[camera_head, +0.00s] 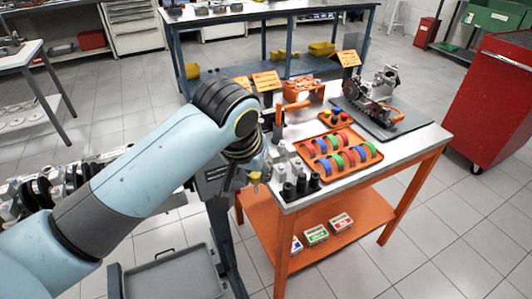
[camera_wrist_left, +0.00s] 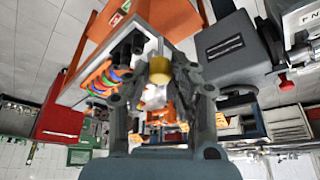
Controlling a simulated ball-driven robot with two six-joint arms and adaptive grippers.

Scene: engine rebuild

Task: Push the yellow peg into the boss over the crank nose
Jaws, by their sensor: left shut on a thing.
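My left gripper (camera_head: 256,178) hangs at the front left of the orange-legged table in the head view. It is shut on the yellow peg (camera_head: 255,175), of which only a small yellow bit shows there. In the left wrist view the peg's round yellow end (camera_wrist_left: 159,66) shows between the fingers of my left gripper (camera_wrist_left: 162,80). A metal engine assembly (camera_head: 372,90) lies on a dark mat at the table's far right, well away from the gripper. I cannot make out the boss or the crank nose. My right gripper is not in view.
An orange tray (camera_head: 341,170) holds colored rings, with dark cylinders (camera_head: 288,191) standing left of it. A small orange tray (camera_head: 335,120) holds colored pegs. Long dark and silver engine parts (camera_head: 60,185) lie behind my left arm. A red cabinet (camera_head: 490,100) stands at right.

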